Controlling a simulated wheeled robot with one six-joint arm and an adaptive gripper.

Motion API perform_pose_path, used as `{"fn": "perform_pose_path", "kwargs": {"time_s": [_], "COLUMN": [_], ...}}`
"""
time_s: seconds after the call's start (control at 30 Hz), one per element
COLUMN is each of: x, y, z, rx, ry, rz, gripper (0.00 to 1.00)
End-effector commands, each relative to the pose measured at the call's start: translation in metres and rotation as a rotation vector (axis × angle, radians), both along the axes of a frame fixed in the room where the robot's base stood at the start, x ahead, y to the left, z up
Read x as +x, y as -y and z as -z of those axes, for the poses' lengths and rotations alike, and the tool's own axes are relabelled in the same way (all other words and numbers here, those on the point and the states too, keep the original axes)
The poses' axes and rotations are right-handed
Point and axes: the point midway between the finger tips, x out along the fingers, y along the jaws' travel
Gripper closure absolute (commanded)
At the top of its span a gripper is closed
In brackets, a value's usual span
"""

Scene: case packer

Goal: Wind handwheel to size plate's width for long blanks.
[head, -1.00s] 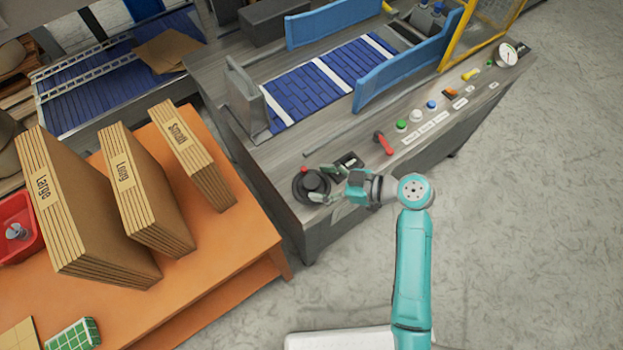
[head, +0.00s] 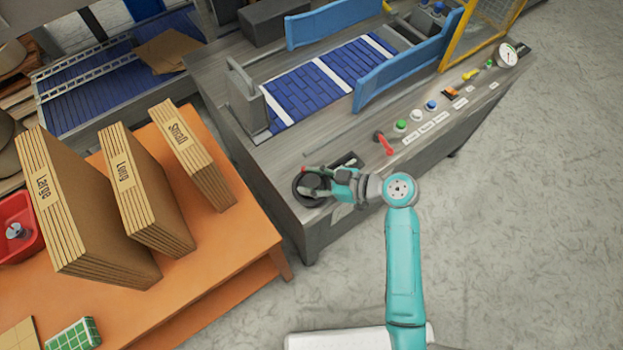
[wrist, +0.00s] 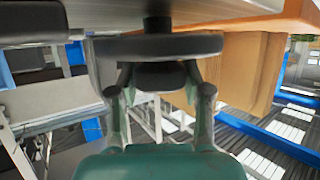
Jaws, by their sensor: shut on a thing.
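The dark round handwheel (head: 299,189) sits on the near-left corner of the machine's grey top. In the wrist view the wheel's rim (wrist: 110,47) spans the top centre, and my gripper's fingers (wrist: 160,88) stand on either side of the round hub (wrist: 160,76). The size plate cannot be made out clearly. The long blanks (head: 150,190), a brown stack marked "Long", stand on the orange table.
A red lever (head: 384,143) and several coloured buttons (head: 401,126) line the machine's front edge right of the wheel. Stacks marked "Large" (head: 85,215) and "Small" (head: 205,170) flank the long blanks on the orange table (head: 225,265). Open floor lies to the right.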

Motion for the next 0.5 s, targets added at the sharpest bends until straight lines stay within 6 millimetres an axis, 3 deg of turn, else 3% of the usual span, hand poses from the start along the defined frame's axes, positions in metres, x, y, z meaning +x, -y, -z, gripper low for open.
{"fn": "perform_pose_path", "kwargs": {"time_s": [0.27,0.5], "x": [-0.001,-0.0023], "y": [-0.0005,-0.0014], "z": [0.0006,0.0008], "rx": [0.0,0.0], "ry": [-0.001,-0.001], "rz": [0.059,0.215], "gripper": [0.86,0.86]}}
